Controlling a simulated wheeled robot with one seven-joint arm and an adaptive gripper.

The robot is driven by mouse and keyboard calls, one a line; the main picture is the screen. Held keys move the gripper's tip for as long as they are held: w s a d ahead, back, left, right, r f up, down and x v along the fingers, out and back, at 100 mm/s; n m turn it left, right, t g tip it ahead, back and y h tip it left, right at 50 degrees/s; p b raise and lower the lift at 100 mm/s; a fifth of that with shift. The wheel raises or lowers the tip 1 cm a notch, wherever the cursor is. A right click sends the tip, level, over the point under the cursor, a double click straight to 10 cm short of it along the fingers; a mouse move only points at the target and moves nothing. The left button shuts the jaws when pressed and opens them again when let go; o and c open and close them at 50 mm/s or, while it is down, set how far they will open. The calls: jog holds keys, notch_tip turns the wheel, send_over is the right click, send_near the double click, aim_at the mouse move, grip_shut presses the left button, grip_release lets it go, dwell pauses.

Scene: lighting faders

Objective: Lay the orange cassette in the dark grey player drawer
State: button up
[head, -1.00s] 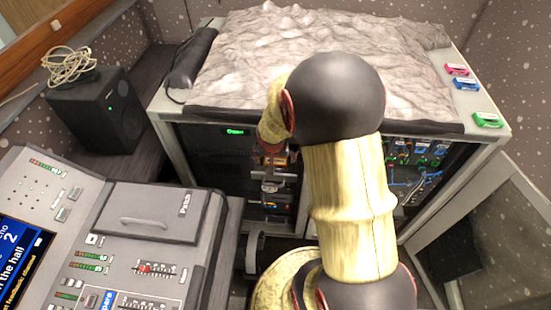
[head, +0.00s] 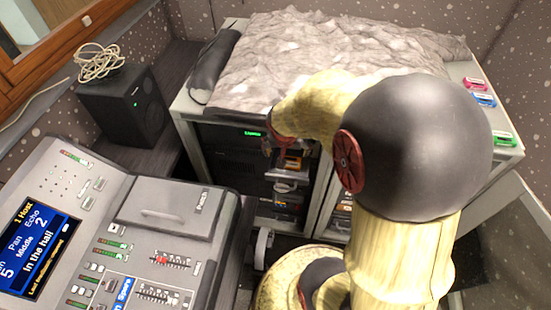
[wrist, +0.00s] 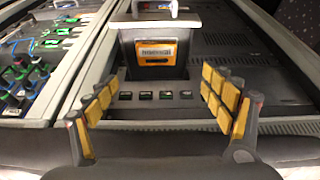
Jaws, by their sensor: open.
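The dark grey player drawer (wrist: 186,23) stands pulled out of the rack in the wrist view. The orange cassette (wrist: 155,52) lies inside it, with its label up. Both also show small in the head view, the cassette (head: 292,160) above the drawer's pale handle (head: 285,187). My gripper (wrist: 162,98) is open and empty. Its two yellow-padded fingers are spread wide, apart from the cassette, on the near side of the drawer in the wrist view. In the head view my gripper is mostly hidden by my arm.
The rack top carries a rumpled grey cover (head: 330,60). Coloured cassettes, including a green one (head: 504,138), lie at its right edge. A mixing desk (head: 140,235) and a black speaker (head: 125,105) stand to the left. Patch cables (wrist: 30,75) fill the neighbouring bay.

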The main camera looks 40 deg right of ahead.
jog(key=s+a+r+n+t, duration=0.2)
jog(key=a+r+n, duration=0.2)
jog(key=a+r, duration=0.8)
jog(key=s+a+r+n+y, duration=0.3)
jog(key=s+a+r+n, duration=0.2)
jog(key=s+a+r, duration=0.3)
jog(key=s+a, duration=0.1)
jog(key=a, duration=0.1)
jog(key=shift+s+a+t, duration=0.25)
jog(key=shift+a+t, duration=0.05)
